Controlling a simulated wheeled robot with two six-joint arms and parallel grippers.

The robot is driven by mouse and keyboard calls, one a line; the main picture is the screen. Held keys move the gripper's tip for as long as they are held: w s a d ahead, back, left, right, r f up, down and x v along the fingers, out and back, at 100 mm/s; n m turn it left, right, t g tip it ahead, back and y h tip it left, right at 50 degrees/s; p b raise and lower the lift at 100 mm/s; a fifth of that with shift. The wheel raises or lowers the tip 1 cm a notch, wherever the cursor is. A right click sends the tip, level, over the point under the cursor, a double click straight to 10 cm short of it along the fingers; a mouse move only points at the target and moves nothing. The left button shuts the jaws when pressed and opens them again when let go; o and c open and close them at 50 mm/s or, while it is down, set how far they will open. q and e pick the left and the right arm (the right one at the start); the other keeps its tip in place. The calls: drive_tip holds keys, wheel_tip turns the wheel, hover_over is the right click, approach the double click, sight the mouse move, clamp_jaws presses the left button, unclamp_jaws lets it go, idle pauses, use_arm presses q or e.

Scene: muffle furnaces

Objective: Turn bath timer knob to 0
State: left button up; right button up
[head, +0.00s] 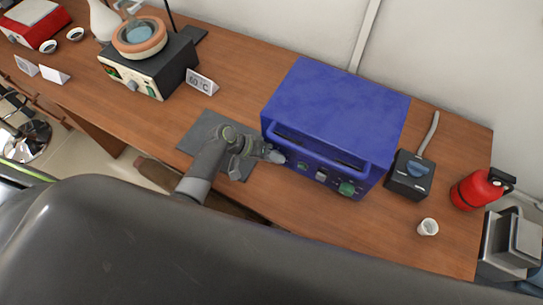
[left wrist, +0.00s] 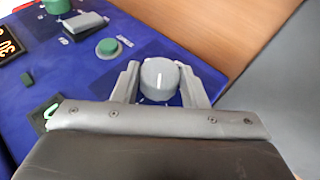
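The blue bath unit (head: 335,105) stands on the wooden bench with its control panel facing me. My left gripper (head: 275,156) is at the left end of that panel and covers part of it. In the left wrist view a round grey knob (left wrist: 160,80) with a pale pointer mark sits between the two fingers of my left gripper (left wrist: 160,84). The fingers lie close against both its sides and look shut on it. The scale around the knob is mostly hidden by the fingers and gripper body. My right gripper is not in view.
Near the grey knob are a green button (left wrist: 108,47), a rocker switch (left wrist: 84,22) and a lit display (left wrist: 8,48). A black control box (head: 409,178), a white cup (head: 428,227) and a red extinguisher (head: 480,189) are right of the unit. A hot plate (head: 150,75) stands left.

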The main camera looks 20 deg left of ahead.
use_arm(q)
drive_tip(key=shift+c, duration=1.1)
drive_tip(key=shift+a+f+h+b, duration=0.1)
drive_tip(key=shift+f+h+b, duration=0.2)
drive_tip(key=shift+b, duration=0.35)
drive_tip(key=h+b, duration=0.1)
drive_tip(key=b, duration=0.2)
drive_tip(key=n+h+b, duration=0.1)
drive_tip(key=h+b, duration=0.2)
drive_tip(key=b, duration=0.2)
drive_tip(key=shift+w+a+f+h+b, duration=0.1)
drive_tip(key=shift+a+f+h+b, duration=0.1)
drive_tip(key=shift+f+h+b, duration=0.15)
drive_tip(key=shift+r+n+h+b, duration=0.15)
drive_tip(key=shift+n+h+b, duration=0.25)
drive_tip(key=shift+h+b, duration=0.35)
drive_tip(key=o, duration=1)
drive_tip(key=shift+a, duration=0.1)
